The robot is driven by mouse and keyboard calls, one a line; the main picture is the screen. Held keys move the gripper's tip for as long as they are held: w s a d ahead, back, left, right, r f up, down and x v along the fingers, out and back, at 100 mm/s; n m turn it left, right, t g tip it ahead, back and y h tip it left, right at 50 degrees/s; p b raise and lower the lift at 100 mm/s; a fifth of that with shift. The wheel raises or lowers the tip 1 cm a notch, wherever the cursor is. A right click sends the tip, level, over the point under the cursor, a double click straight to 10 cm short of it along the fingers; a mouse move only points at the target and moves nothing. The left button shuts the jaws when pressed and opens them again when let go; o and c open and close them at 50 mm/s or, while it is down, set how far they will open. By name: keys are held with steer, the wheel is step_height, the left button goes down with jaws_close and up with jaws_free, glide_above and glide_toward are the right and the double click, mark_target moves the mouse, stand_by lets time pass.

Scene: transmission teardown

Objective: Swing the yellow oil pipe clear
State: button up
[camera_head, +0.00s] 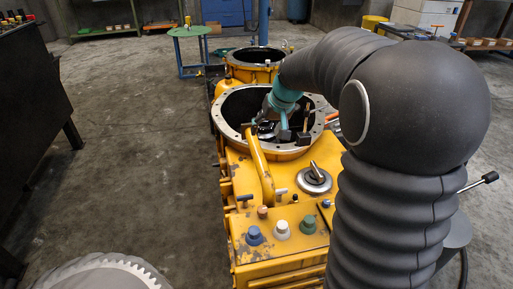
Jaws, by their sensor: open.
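The yellow oil pipe (261,165) runs along the top of the yellow transmission housing (236,170). Its far end reaches the rim of the round flanged opening (228,127), and its near end bends down among the fittings on the housing top. My gripper (282,133), below a teal wrist, is over the round opening, just right of the pipe's far end. It is open. Its fingers are small and hard to separate from dark parts in the opening. I see nothing held, and I cannot tell whether it touches the pipe.
Blue, white and green knobs (281,229) stand on the housing's near top. A round metal cap with a lever (314,179) lies right of the pipe. A second round opening (256,56) is behind. A grey gear (95,274) shows at lower left. The left floor is clear.

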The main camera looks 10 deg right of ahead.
mark_target(257, 146)
steer(key=x, duration=1.1)
steer(key=shift+s, duration=0.1)
jaws_close()
